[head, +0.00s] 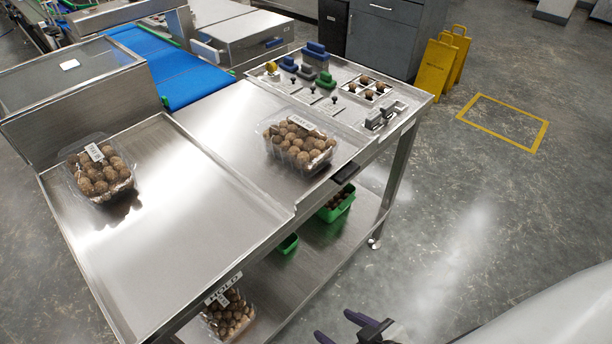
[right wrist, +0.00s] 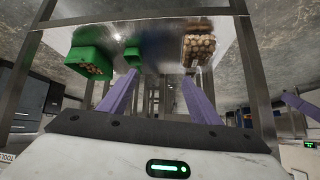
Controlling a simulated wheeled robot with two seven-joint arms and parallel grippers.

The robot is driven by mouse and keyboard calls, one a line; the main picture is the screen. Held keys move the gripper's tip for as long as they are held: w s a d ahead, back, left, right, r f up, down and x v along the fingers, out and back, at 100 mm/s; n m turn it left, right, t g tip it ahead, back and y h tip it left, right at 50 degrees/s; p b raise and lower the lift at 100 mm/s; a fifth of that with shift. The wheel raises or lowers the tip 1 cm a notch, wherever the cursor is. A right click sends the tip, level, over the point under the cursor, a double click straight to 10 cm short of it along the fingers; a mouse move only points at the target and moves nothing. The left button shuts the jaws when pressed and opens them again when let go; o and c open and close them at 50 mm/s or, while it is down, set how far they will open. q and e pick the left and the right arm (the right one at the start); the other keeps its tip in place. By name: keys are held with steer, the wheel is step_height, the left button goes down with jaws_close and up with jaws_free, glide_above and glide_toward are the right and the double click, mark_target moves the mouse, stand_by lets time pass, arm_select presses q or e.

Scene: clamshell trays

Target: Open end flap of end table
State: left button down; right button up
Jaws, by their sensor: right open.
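The steel end table (head: 190,262) fills the middle of the head view. A black handle (head: 345,172) sits on its front edge near the right section. I cannot tell a separate flap's outline for certain; the tabletop lies flat. My right gripper (head: 338,327) is open and empty at the bottom of the head view, apart from the table and in front of it. In the right wrist view its two purple fingers (right wrist: 158,75) are spread toward the lower shelf (right wrist: 160,38). A purple piece (right wrist: 297,103) at that view's right edge looks like part of my left gripper.
Clear clamshells of brown round items stand on the top, one left (head: 98,175) and one right (head: 297,146). A HOLD clamshell (head: 228,312) and green bins (head: 337,205) are on the lower shelf. The floor right of the table is open, with yellow stands (head: 437,66) behind.

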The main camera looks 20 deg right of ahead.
steer(key=shift+o, duration=1.4)
steer(key=w+d+r+n+t+y+p, duration=0.1)
steer(key=w+d+r+t, duration=0.2)
steer(key=w+d+r, duration=0.2)
steer(key=d+r, duration=0.3)
steer(key=d, duration=0.1)
steer(key=shift+d+r+t, duration=0.15)
steer(key=shift+d+t, duration=0.05)
steer(key=shift+t, duration=0.2)
steer(key=n+t+y+p, duration=0.1)
steer(key=n+t+y, duration=0.1)
steer(key=t+y, duration=0.15)
glide_toward(351, 176)
steer(key=shift+t, duration=0.25)
steer(key=x, duration=0.6)
steer(key=shift+w+b, duration=0.2)
steer(key=shift+b, duration=0.2)
steer(key=shift+x, duration=0.9)
